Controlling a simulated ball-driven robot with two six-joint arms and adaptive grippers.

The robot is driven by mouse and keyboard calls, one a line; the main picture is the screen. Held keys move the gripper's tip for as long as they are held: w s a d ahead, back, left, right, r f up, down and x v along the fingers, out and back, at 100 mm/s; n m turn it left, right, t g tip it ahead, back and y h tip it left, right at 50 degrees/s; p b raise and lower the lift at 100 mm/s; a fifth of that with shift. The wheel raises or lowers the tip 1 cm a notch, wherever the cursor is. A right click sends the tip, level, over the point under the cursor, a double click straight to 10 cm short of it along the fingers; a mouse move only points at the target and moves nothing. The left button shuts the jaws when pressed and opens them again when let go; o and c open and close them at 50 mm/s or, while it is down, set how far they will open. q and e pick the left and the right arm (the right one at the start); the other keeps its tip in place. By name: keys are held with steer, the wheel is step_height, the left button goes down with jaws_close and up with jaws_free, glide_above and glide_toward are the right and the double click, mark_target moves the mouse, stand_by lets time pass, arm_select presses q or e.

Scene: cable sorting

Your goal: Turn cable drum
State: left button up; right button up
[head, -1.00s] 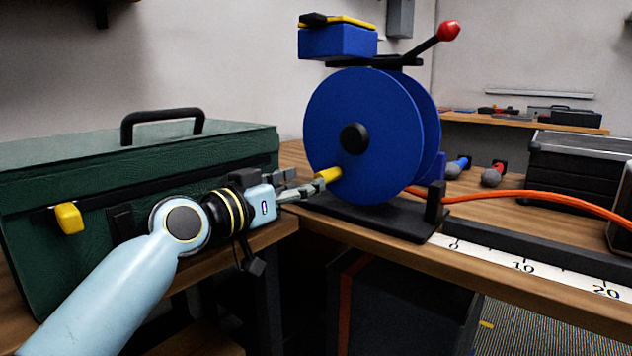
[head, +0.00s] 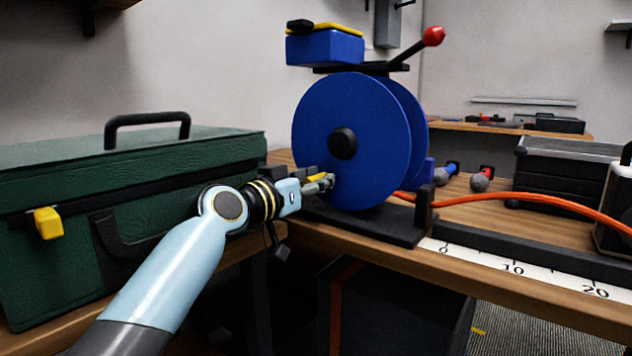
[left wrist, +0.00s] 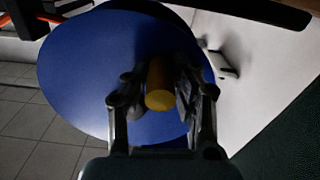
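The blue cable drum (head: 360,120) stands upright on its black stand, with a black hub at its centre. A yellow handle (head: 317,178) sticks out from the lower left of its near face. My left gripper (head: 322,181) is at this handle, with one finger on each side. In the left wrist view, the yellow handle (left wrist: 160,87) is between the fingers of the left gripper (left wrist: 161,92), in front of the blue drum face (left wrist: 85,75). The fingers are close to the handle; dark shading hides whether they press on it. My right gripper is not in view.
A green case (head: 130,190) stands to the left, beside my left arm. An orange cable (head: 520,198) runs right from the drum, above a ruler strip (head: 510,268). A red-knobbed lever (head: 433,37) and a blue box (head: 325,47) are above the drum.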

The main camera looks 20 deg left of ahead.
arm_select(q)
jaws_close()
steer(key=shift+w+a+m+b, duration=0.15)
steer(key=shift+a+m+b, duration=0.1)
steer(key=shift+m+b, duration=0.3)
steer(key=shift+a+m, duration=0.15)
steer(key=shift+m, duration=0.1)
steer(key=shift+r, duration=0.25)
steer(key=shift+o, duration=0.9)
jaws_free()
steer(key=o, duration=0.4)
steer(key=shift+o, duration=0.2)
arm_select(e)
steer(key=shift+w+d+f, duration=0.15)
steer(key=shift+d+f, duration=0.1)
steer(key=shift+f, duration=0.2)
